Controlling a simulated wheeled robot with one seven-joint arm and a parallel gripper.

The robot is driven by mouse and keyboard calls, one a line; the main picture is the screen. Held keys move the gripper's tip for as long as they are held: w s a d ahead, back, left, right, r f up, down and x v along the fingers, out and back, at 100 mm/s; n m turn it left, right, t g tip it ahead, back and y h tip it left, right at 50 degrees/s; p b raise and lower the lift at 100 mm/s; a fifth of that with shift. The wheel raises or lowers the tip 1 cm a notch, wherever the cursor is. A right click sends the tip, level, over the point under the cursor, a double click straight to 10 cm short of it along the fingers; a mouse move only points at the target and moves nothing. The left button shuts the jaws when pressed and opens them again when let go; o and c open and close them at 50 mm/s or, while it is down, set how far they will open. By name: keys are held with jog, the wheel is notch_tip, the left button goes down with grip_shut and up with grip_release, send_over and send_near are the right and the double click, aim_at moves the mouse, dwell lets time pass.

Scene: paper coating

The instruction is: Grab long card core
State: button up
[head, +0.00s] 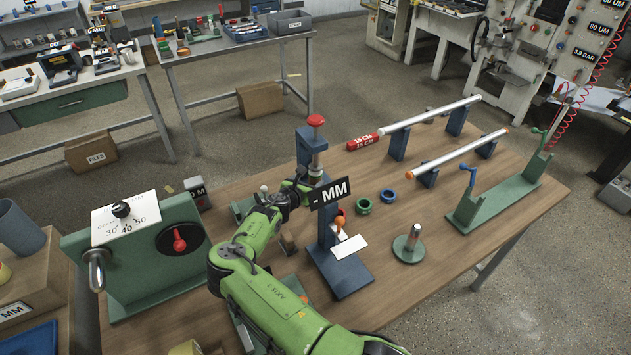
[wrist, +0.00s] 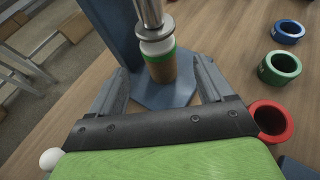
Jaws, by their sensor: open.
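A brown card core (wrist: 160,68) stands upright in the wrist view, with a green band and a white band around its upper part. It is under the steel plunger (wrist: 149,14) of the blue press (head: 340,268). My gripper (wrist: 160,84) is open, with one finger on each side of the core in the picture. I see gaps between fingers and core, and cannot tell if either touches it. In the head view my green arm reaches behind the press, and its fingers are hidden. I cannot tell whether this is the long core.
A blue ring (wrist: 288,32), a green ring (wrist: 279,68) and a red ring (wrist: 270,121) lie right of the fingers. A steel post on a green base (head: 409,245) stands right of the press. Two rods rest on blue stands behind. A green machine (head: 130,270) stands left.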

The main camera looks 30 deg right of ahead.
aim_at(312, 178)
jog(key=x, duration=0.6)
jog(key=shift+f+b, duration=0.15)
jog(key=shift+b, duration=0.25)
jog(key=shift+a, duration=0.15)
jog(key=shift+c, duration=0.5)
jog(key=c, duration=1.1)
